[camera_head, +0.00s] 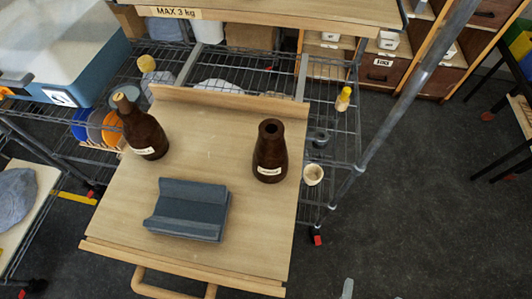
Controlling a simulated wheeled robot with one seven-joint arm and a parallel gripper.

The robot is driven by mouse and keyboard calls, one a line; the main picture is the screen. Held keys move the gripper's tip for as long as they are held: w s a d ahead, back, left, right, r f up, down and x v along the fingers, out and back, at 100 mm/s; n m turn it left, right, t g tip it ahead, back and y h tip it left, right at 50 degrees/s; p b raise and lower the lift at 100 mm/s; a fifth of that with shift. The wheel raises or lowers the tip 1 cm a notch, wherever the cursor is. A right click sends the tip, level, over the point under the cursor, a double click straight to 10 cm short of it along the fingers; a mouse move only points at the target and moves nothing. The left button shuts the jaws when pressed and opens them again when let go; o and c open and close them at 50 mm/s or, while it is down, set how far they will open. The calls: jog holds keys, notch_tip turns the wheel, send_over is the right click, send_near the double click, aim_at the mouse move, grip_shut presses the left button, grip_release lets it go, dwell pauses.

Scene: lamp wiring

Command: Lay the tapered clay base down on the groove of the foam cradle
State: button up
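The tapered clay base (270,152) is dark brown, with a narrow neck, a hole in its top and a pale label low on its side. It stands upright on the right part of the wooden board. The foam cradle (188,209) is a blue-grey block with a groove running left to right. It lies near the board's front, left of and nearer than the base, with its groove empty. A pale sliver at the bottom edge (347,288) may be a tip of my gripper. The rest of the gripper is out of view, and its opening does not show.
A brown bottle (141,128) with a cork-coloured top stands at the board's back left. The wooden board (215,125) has a raised back lip and is clear between bottle and base. A wire rack (335,130) holds a small yellow-topped bottle (343,99) and a cream cup (313,174).

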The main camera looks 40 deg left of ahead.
jog(key=w+a+n+y, duration=0.2)
jog(key=w+a, duration=0.3)
jog(key=a, duration=0.2)
jog(key=n+g+y+b, duration=0.1)
jog(key=g+y, duration=0.1)
jog(key=g, duration=0.1)
send_near(271, 138)
jog(key=w+a+f, duration=0.2)
jog(key=w+f, duration=0.1)
jog(key=shift+w+a+f, duration=0.1)
jog(key=shift+w+f, duration=0.05)
jog(key=shift+f, duration=0.05)
jog(key=shift+w+a, duration=0.1)
jog(key=shift+a, duration=0.15)
jog(key=p+x, duration=0.1)
jog(key=x, duration=0.6)
jog(key=shift+w+a+r, duration=0.15)
jog(key=shift+w+a, duration=0.05)
jog(key=shift+a, duration=0.05)
jog(key=shift+c, duration=0.2)
grip_shut()
jog(key=shift+r, duration=0.15)
